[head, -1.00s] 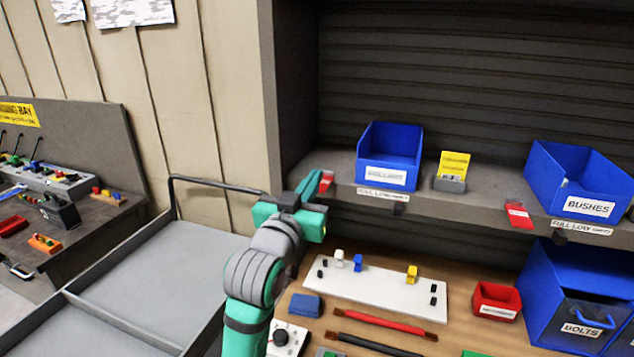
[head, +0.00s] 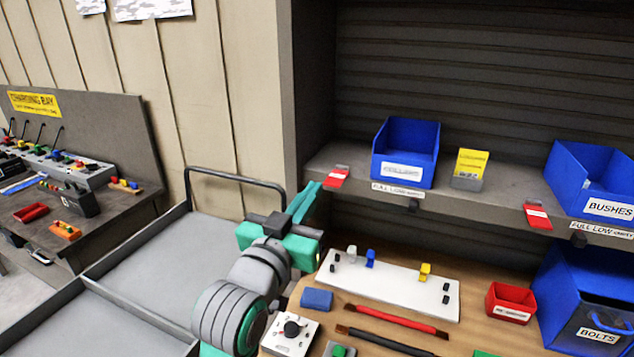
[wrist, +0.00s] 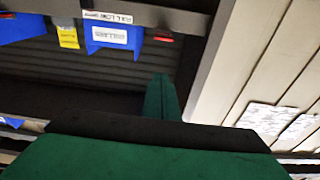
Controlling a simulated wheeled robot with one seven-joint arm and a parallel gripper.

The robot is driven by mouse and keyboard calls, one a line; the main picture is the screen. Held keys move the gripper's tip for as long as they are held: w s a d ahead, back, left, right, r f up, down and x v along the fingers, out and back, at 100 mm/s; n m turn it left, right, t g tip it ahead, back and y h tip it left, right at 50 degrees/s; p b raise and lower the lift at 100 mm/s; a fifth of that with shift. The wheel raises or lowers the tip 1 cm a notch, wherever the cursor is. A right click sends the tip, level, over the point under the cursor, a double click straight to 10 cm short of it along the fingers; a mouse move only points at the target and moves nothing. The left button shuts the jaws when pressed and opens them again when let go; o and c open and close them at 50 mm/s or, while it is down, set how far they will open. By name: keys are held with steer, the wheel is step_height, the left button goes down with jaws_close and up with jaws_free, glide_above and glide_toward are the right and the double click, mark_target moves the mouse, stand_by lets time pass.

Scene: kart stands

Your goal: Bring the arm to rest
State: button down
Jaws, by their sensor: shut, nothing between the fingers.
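My gripper (head: 304,200) is at the end of my green and grey arm, in the lower middle of the head view. Its teal fingers are together with nothing between them, pointing up and to the right. They are in front of the left end of the shelf (head: 352,200), near a red tag (head: 337,177); I cannot tell the exact gap. In the wrist view my gripper (wrist: 160,85) shows as dark green fingers closed together, with the shelf upside down beyond.
On the shelf stand a blue bin (head: 420,172), a yellow card holder (head: 470,168) and a bushes bin (head: 600,180). Below, a white board (head: 390,285), a red bin (head: 510,303) and a bolts bin (head: 580,300) occupy the bench. A grey tray cart (head: 150,270) is at left.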

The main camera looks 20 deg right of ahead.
steer(key=shift+s+a, duration=0.15)
steer(key=shift+f, duration=0.2)
steer(key=s+a+f+n+t+y, duration=0.1)
steer(key=s+a+f+n+y, duration=0.25)
steer(key=f, duration=0.65)
steer(key=s+a+f+n+t+y, duration=0.1)
steer(key=s+a+f+n+y, duration=0.2)
steer(key=f, duration=0.8)
steer(key=s+a+f+n+t+y, duration=0.2)
steer(key=a+f+n+y, duration=0.15)
steer(key=f, duration=0.65)
steer(key=s+a+f+n+g+y, duration=0.15)
steer(key=s+a+f, duration=0.25)
steer(key=s+f, duration=0.75)
steer(key=s+a+m+g+y, duration=0.1)
steer(key=s+a+m, duration=0.1)
steer(key=s, duration=1.6)
steer(key=shift+s+a+f+m, duration=0.2)
steer(key=shift+a+m, duration=0.2)
steer(key=shift+m, duration=0.25)
steer(key=shift+d+g, duration=0.15)
steer(key=shift+g, duration=0.1)
